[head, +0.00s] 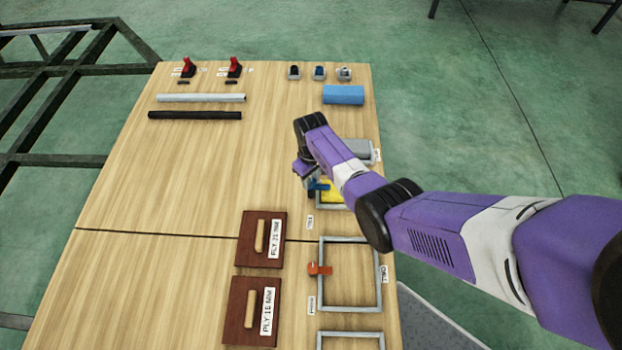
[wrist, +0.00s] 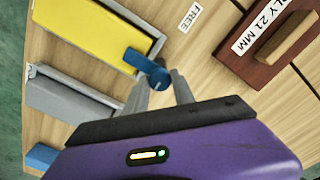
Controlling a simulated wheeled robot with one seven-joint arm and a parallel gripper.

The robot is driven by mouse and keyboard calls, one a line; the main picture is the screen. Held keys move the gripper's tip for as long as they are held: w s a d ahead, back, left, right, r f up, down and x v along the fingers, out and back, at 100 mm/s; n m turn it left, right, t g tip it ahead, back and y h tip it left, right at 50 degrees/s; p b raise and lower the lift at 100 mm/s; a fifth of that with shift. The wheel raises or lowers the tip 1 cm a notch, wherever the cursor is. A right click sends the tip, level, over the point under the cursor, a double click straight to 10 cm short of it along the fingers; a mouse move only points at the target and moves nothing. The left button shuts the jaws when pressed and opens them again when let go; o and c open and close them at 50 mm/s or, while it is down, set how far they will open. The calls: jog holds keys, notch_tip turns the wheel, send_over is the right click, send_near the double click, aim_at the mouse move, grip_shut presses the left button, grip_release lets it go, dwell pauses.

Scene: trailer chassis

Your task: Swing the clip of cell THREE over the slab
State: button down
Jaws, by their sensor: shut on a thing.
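The yellow slab (wrist: 85,38) lies in a grey frame (wrist: 128,22) in the wrist view. In the head view the slab (head: 331,191) is partly hidden behind my arm. A label beside it (wrist: 189,17) is only partly legible. The blue clip (wrist: 139,61) sits at the frame's rim. Its bar appears to cross the rim, with its far end over the slab's edge. My gripper (wrist: 161,80) is shut on the blue clip near its rounded end. In the head view my gripper (head: 309,184) is low at the clip.
A grey slab (wrist: 72,101) lies in the neighbouring cell. An empty frame (head: 320,258) with an orange clip (head: 319,269) stands nearer. Two brown handled boards (head: 244,248) lie left of it. A blue block (head: 343,95) and rods (head: 201,98) lie farther back. The left tabletop is clear.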

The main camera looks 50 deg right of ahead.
aim_at(311, 181)
jog(key=c, duration=1.1)
grip_release()
jog(key=shift+o, duration=0.2)
jog(key=shift+r+p, duration=1.15)
jog(key=shift+r, duration=2.75)
jog(key=shift+w, duration=0.1)
